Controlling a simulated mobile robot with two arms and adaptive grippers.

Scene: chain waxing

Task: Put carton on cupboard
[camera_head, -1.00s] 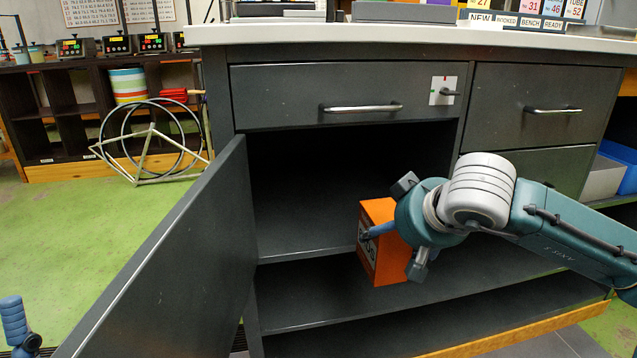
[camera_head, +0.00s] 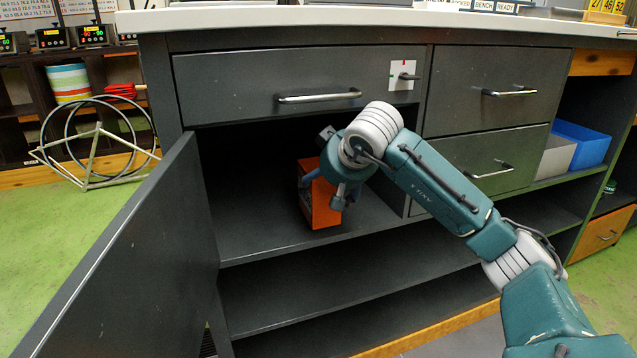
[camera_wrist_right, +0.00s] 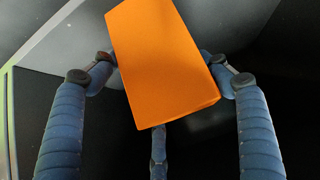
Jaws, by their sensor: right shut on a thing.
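The orange carton (camera_head: 322,210) is inside the open cupboard (camera_head: 255,236), above or on its upper shelf board. I cannot tell whether its bottom touches the board. My right gripper (camera_head: 325,187) is shut on the carton from its right side and hides part of it. In the right wrist view the carton (camera_wrist_right: 165,65) sits slightly tilted between the blue fingers of my right gripper (camera_wrist_right: 160,85), with a finger on each side and one below. My left gripper is out of view.
The cupboard door (camera_head: 130,260) stands wide open at the left. A drawer (camera_head: 300,85) closes off the space above the opening. Free shelf room lies left of the carton. A lower shelf (camera_head: 350,285) is empty. A blue bin (camera_head: 582,143) stands at the right.

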